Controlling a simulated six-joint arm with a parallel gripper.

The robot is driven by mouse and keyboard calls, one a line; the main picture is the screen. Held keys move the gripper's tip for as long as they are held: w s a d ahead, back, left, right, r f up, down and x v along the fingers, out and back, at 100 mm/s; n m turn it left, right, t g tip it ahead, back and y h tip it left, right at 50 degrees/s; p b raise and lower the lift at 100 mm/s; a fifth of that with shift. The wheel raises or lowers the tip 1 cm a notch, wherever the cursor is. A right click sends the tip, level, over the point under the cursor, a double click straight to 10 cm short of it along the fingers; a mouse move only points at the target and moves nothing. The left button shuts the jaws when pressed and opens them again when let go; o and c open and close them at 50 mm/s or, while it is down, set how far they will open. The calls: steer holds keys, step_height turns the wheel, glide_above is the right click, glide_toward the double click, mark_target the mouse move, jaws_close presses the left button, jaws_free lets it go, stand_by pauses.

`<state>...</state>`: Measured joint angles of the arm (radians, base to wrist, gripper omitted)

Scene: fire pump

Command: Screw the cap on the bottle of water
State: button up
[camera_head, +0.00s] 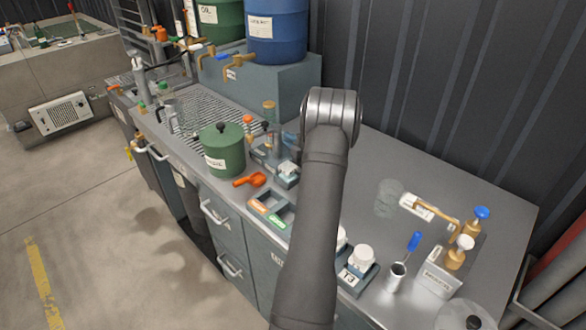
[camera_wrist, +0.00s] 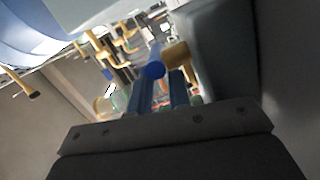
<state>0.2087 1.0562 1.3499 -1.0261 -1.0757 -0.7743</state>
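My gripper (camera_wrist: 163,88) shows in the wrist view as two bluish fingers. A round blue piece (camera_wrist: 153,70) shows by the left fingertip, and a tan cylindrical piece (camera_wrist: 177,54) lies beyond the right one. I cannot tell whether either is held. In the head view my wrist hangs over the bench, and my fingers are mostly hidden behind it. A slim container with a tan top (camera_head: 269,111) stands to the left of my wrist. I cannot make out for sure which item is the water bottle or its cap.
A green lidded pot (camera_head: 222,150) and an orange scoop-like item (camera_head: 250,180) lie left of my arm. Barrels with taps, one blue (camera_head: 276,30), stand behind.

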steer(key=o, duration=1)
steer(key=r+n, duration=0.2)
steer(key=r, duration=0.3)
steer(key=shift+w+d+r+n+y, duration=0.15)
steer(key=shift+d+r+n+y, duration=0.15)
steer(key=shift+d+n, duration=0.1)
steer(key=shift+c, duration=0.2)
steer(key=w+d+r+t+h, duration=0.25)
steer(key=d+r+h, duration=0.6)
steer(key=r, duration=0.45)
steer(key=s+d+r+g+h, duration=0.4)
steer(key=s+d+r+h, duration=0.55)
steer(key=r, duration=0.45)
steer(key=s+a+f+m+g+y, duration=0.3)
steer(key=s+a+f+g, duration=0.25)
steer(key=s+f, duration=0.35)
steer(key=s+a+f+m+g+y, duration=0.3)
steer(key=s+a+f+g, duration=0.3)
steer(key=f, duration=0.4)
steer(key=shift+g, duration=0.3)
steer(key=d+f, duration=0.1)
steer(key=f, duration=0.4)
steer(key=d+f, duration=0.1)
steer(key=f, duration=0.5)
steer(key=d+f, duration=0.1)
steer(key=f, duration=0.4)
steer(key=shift+s+f, duration=0.35)
steer(key=shift+f, duration=0.05)
